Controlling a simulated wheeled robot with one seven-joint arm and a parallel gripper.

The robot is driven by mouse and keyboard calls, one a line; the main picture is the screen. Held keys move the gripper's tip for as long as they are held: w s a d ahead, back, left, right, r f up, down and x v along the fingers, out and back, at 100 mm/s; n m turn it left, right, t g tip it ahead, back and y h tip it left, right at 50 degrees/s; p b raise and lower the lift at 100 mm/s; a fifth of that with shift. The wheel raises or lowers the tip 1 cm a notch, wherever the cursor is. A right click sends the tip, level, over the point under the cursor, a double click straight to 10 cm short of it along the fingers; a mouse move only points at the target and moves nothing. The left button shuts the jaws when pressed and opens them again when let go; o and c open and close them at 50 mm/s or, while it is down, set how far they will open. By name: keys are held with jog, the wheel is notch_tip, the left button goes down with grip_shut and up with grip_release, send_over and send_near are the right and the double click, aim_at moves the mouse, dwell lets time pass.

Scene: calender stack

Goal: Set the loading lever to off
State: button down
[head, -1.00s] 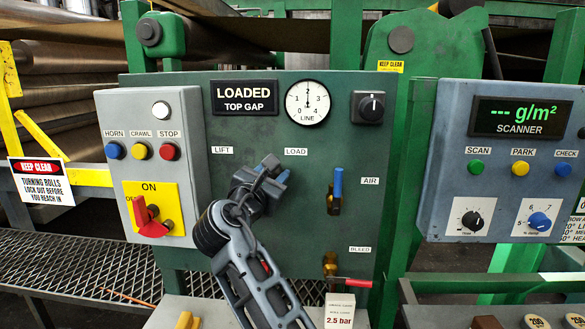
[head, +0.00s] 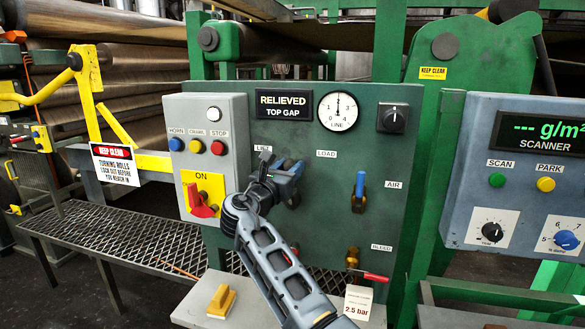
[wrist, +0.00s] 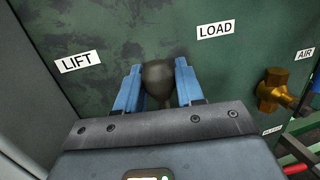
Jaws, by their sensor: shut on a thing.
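The loading lever's dark round knob (wrist: 158,78) sits between the blue fingertips of my gripper (wrist: 158,90) in the wrist view. The gripper is shut on it. The knob stands between the LIFT label (wrist: 79,62) and the LOAD label (wrist: 216,30), near the middle. In the head view my gripper (head: 291,172) is against the green panel (head: 345,235) between the same two labels, and it hides the lever. The sign on the panel (head: 284,105) reads RELIEVED, TOP GAP.
A gauge (head: 338,111) and a black knob (head: 392,118) sit above. The blue-handled AIR valve (head: 360,190) is to the right, with the red-handled BLEED valve (head: 372,277) below it. A grey switch box (head: 206,160) stands close on the left.

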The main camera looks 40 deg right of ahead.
jog(key=shift+a+f, duration=0.1)
jog(key=c, duration=0.8)
grip_release()
jog(key=shift+b+v, duration=0.55)
jog(key=shift+v, duration=3.3)
